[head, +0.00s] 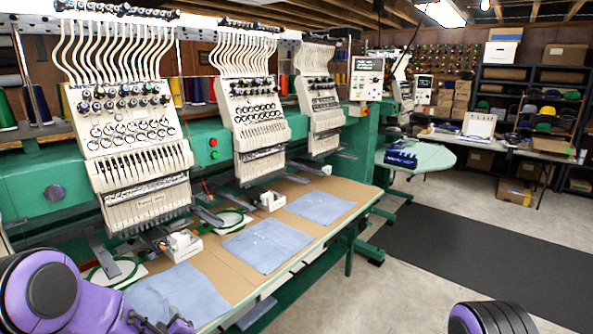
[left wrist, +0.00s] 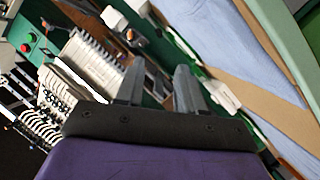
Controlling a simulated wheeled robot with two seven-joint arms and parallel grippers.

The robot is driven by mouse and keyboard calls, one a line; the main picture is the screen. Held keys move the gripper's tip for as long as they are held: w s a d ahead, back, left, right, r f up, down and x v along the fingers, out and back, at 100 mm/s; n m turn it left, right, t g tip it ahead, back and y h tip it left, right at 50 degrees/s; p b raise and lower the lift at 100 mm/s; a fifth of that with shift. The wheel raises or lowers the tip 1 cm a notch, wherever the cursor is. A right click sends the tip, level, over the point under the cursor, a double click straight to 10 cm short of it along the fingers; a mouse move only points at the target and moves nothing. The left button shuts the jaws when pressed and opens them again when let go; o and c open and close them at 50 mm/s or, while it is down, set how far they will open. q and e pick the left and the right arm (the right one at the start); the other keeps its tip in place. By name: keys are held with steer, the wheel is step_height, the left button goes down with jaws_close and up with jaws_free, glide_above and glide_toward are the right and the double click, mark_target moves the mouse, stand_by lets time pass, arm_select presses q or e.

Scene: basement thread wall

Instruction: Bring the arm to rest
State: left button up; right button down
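My left arm, purple and black, comes in at the bottom left of the head view. Its gripper (head: 152,323) shows only in part at the bottom edge, near the front blue cloth. In the left wrist view the two grey fingers of my left gripper (left wrist: 160,85) stand apart with a clear gap and nothing held between them. A purple and black piece of my right arm shows at the bottom right of the head view; my right gripper is out of view.
A green embroidery machine (head: 53,192) with several white heads stands at the left. Blue cloths (head: 257,246) lie on its brown table (head: 205,277). The dark floor mat (head: 480,250) at the right is clear.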

arm_select(q)
steer(key=s+d+f+m+g+h+b, duration=0.3)
steer(key=s+f+m+g+h+b, duration=0.1)
steer(key=s+f, duration=1.25)
steer(key=s+f+m+g+b, duration=0.1)
steer(key=s+f+g+b, duration=0.1)
steer(key=s+f, duration=0.4)
steer(key=s+a+f+m+g+b, duration=0.1)
steer(key=s+f, duration=0.5)
steer(key=s, duration=0.8)
steer(key=shift+s+m+g+h+b, duration=0.3)
steer(key=shift+m+g+h+b, duration=0.15)
steer(key=shift+g+b, duration=0.6)
steer(key=shift+s, duration=0.1)
